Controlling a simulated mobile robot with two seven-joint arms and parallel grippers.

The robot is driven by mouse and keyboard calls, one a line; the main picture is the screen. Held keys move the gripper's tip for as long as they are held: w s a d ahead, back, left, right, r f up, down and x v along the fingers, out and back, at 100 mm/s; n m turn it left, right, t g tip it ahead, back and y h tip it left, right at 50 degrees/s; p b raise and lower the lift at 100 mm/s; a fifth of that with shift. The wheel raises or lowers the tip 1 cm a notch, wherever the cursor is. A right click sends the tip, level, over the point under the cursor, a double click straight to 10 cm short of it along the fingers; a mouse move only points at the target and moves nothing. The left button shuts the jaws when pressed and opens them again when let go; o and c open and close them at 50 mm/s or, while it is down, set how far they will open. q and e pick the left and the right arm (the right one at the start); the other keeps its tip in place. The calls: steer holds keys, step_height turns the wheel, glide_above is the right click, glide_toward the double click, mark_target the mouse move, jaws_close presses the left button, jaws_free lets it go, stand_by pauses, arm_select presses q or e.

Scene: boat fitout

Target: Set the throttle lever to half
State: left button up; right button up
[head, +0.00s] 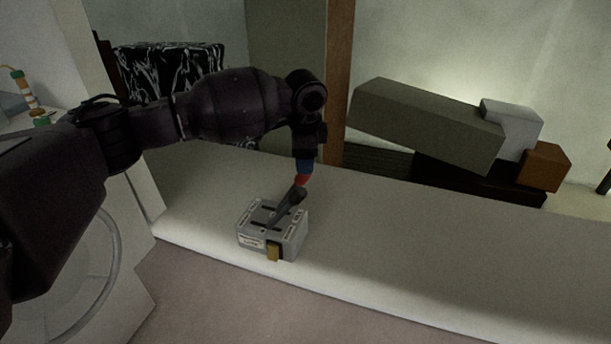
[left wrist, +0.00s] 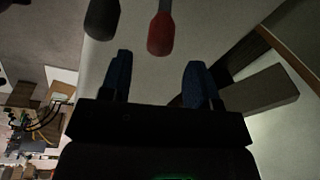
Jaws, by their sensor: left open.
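The throttle box (head: 250,241) is a grey unit with slots and labels on the white ledge. Two levers rise from it, leaning right in the head view. One has a red knob (head: 302,181), the other a dark grey knob (head: 293,197). My left gripper (head: 305,161) is just above the red knob, pointing down. In the left wrist view its blue fingers (left wrist: 160,78) are spread and empty. The red knob (left wrist: 160,34) lies just past the fingertips, lined up with the gap; the dark knob (left wrist: 102,18) is to its left. Contact cannot be seen. My right gripper is not in view.
The white ledge (head: 420,240) is clear right of the box. A long olive block (head: 425,122), a grey block (head: 513,125) and a brown block (head: 544,166) are piled behind it. A wooden post (head: 338,80) stands behind my left wrist.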

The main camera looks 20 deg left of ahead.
mark_target(304, 176)
arm_select(q)
steer(key=f, duration=0.4)
steer(key=w+f+b, duration=0.1)
steer(key=f, duration=0.1)
steer(key=shift+a+f, duration=0.15)
steer(key=shift+f, duration=0.1)
steer(key=shift+c, duration=0.2)
jaws_close()
